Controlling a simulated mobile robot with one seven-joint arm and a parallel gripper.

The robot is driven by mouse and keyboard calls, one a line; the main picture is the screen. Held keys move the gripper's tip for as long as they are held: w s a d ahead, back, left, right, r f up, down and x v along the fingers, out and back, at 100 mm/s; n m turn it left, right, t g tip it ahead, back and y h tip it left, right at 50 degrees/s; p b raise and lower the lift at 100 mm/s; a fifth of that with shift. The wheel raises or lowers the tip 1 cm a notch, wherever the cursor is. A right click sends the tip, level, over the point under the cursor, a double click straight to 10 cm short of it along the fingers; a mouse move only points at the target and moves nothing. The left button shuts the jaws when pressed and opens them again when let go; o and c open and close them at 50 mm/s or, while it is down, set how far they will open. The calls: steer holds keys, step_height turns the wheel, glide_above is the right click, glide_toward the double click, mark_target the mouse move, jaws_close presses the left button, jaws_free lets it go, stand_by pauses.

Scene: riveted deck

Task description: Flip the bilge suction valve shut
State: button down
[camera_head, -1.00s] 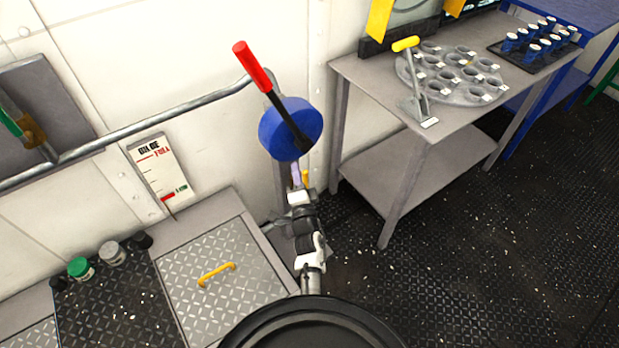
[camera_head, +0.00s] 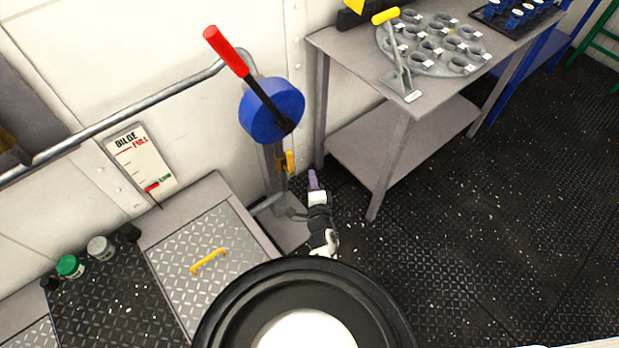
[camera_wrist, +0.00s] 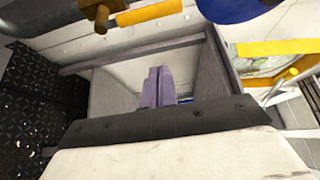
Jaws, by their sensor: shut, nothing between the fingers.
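A small valve with a yellow lever (camera_head: 290,161) sits on the grey stand, below a blue round housing (camera_head: 272,112). No label shows on it. In the wrist view its brass body (camera_wrist: 95,12) and yellow lever (camera_wrist: 150,13) are at the top edge, the lever pointing sideways from the brass. My gripper (camera_head: 312,179) is to the right of the stand and a little lower than the lever, apart from it. Its purple fingers (camera_wrist: 157,88) are together and empty.
A long red-handled lever (camera_head: 226,51) rises from the blue housing. A grey table (camera_head: 345,55) with a round holed plate (camera_head: 432,42) stands close on the right. A floor hatch with a yellow handle (camera_head: 208,261) is at lower left. Dark deck at right is open.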

mark_target(290, 163)
steer(key=w+a+b, duration=0.2)
steer(key=w+a, duration=0.2)
steer(key=w, duration=0.2)
steer(key=shift+a, duration=0.2)
steer(key=shift+f+b, duration=0.1)
steer(key=shift+b, duration=0.6)
